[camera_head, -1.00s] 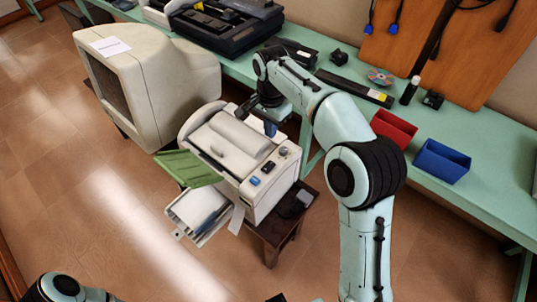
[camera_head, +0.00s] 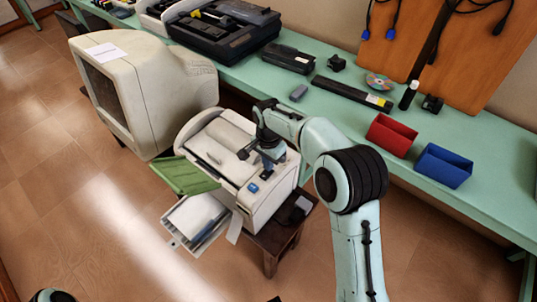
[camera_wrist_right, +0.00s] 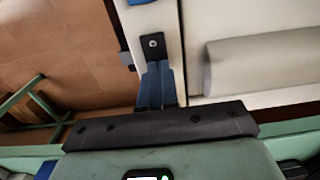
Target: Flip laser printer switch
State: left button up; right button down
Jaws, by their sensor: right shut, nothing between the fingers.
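The white laser printer (camera_head: 225,135) stands on a small dark table, with a green flap and a paper tray at its left front. On its top panel a blue button (camera_head: 253,187) shows at the front corner. My right gripper (camera_head: 267,168) is over the panel just behind that button, fingers shut and empty, and covers part of the controls. In the right wrist view, the blue fingertips (camera_wrist_right: 157,66) lie close to a black panel piece (camera_wrist_right: 153,46) with a pale round mark. I cannot tell whether they touch it. The left gripper is out of view.
A large beige monitor (camera_head: 150,90) stands left of the printer. Behind is a long green workbench (camera_head: 335,115) with a red bin (camera_head: 391,136), a blue bin (camera_head: 443,166) and dark devices. Open tiled floor lies to the left and front.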

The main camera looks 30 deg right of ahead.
jog(key=shift+f, duration=0.4)
